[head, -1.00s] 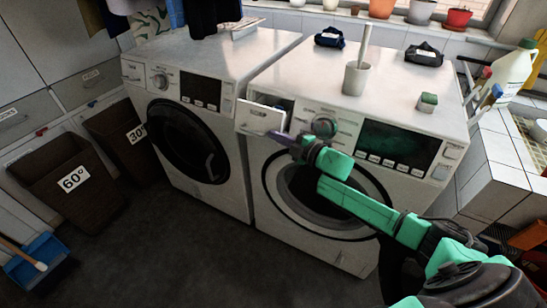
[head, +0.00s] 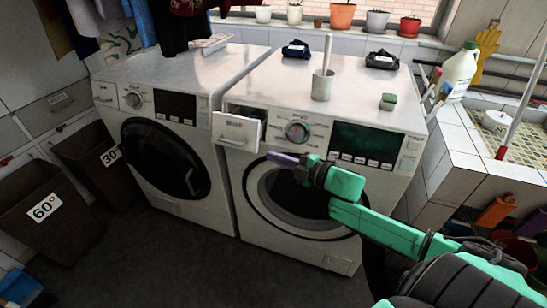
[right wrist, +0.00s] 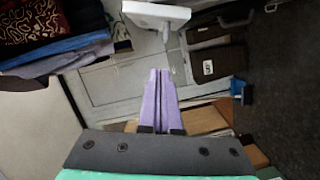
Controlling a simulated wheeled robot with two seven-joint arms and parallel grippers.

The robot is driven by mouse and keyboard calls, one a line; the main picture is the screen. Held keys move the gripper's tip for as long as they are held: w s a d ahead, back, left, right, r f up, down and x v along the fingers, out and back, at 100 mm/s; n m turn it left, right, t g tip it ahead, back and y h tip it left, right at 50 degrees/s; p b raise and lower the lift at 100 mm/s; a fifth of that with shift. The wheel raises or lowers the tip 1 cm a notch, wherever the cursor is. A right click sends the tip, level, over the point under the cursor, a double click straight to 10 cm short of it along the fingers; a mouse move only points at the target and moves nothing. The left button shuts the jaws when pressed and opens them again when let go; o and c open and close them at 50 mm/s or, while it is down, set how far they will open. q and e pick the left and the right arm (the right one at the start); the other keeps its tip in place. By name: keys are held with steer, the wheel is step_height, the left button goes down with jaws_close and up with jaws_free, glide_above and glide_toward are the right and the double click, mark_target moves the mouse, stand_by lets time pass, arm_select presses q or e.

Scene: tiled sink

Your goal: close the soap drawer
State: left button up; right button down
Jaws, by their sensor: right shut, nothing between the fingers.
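The soap drawer (head: 238,130) sticks out from the top left of the right washing machine (head: 375,112). Its white front stands away from the machine, and its open compartment shows behind it. My right gripper (head: 270,156) is just below and right of the drawer front, apart from it in the head view. Its purple fingers are shut and empty. In the right wrist view the fingers (right wrist: 157,75) lie together and point toward a white panel (right wrist: 157,14), which looks like the drawer front. My left gripper is not in view.
A second washing machine (head: 165,140) stands to the left, with its own drawer shut. A cup with a brush (head: 322,84), a green sponge (head: 388,101) and dark cloths sit on top. Brown bins (head: 45,205) stand at left. The floor in front is clear.

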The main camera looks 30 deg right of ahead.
steer(key=a+f+t+h+b, duration=0.5)
steer(key=a+f+b, duration=0.55)
steer(key=b, duration=0.55)
steer(key=w+d+r+h, duration=0.1)
steer(key=w+r, duration=0.2)
steer(key=w, duration=0.3)
steer(key=w+d+r+h+p, duration=0.1)
steer(key=w+r+h, duration=0.1)
steer(key=w, duration=0.4)
steer(key=shift+w+r, duration=0.4)
steer(key=shift+r, duration=0.5)
steer(key=shift+h, duration=0.4)
